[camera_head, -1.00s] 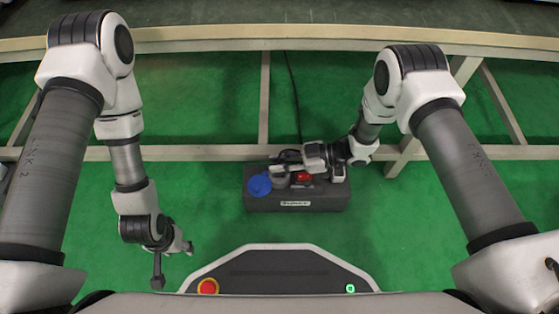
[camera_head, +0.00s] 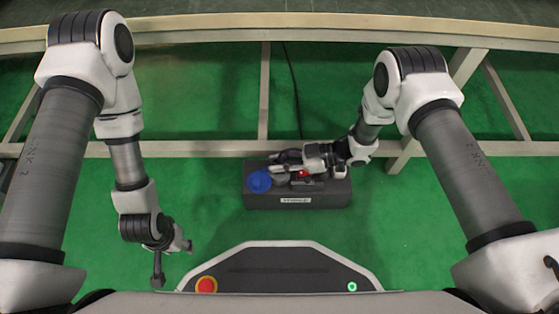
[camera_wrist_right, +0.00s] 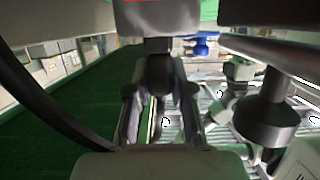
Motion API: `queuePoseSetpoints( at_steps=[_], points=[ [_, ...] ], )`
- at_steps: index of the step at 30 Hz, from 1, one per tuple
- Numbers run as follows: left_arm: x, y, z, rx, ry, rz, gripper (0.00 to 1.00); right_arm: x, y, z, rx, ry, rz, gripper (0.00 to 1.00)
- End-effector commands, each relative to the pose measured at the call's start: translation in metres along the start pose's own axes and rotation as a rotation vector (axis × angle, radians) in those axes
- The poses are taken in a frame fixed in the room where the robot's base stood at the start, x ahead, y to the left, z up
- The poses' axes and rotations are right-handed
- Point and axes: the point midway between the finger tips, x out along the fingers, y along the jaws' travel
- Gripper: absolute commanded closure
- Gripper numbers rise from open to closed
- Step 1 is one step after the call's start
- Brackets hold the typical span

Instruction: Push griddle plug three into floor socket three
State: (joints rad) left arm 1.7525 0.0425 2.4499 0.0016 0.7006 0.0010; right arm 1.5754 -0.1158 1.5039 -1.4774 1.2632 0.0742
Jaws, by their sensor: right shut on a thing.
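The dark grey socket box (camera_head: 325,196) lies on the green floor, with a round blue cover (camera_head: 259,182) at its left and a red part (camera_head: 303,173) near its middle. My right gripper (camera_head: 282,165) is low over the back of the box. In the right wrist view the fingers of my right gripper (camera_wrist_right: 160,92) are shut on a dark plug (camera_wrist_right: 160,72), whose far end meets a grey block (camera_wrist_right: 157,17). I cannot tell how deep the plug sits or which number the socket has. My left gripper (camera_head: 180,244) hangs apart at the left; its jaws are too small to judge.
A table edge (camera_head: 300,22) and a lower frame rail (camera_head: 200,149) run behind the box. A black cable (camera_head: 294,88) hangs down behind it. A dark cylinder (camera_wrist_right: 264,120) is close to the right of the gripper in the wrist view. Green floor in front is clear.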

Motion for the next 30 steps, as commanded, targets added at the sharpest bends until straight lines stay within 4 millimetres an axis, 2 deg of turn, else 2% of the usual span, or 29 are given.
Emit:
queuePoseSetpoints(
  at_steps=[5,25,30],
  points=[
    [0.004,0.000,0.000,0.000,0.000,0.000,0.53,0.002,0.000,0.005,0.000,0.000,0.000,1.00],
    [-0.021,0.000,0.000,0.000,0.000,0.000,0.53,-0.007,0.000,-0.023,0.000,0.000,0.000,1.00],
    [-0.022,0.000,0.000,0.000,0.000,0.000,0.53,-0.008,0.000,-0.025,0.000,0.000,0.000,1.00]
  ],
)
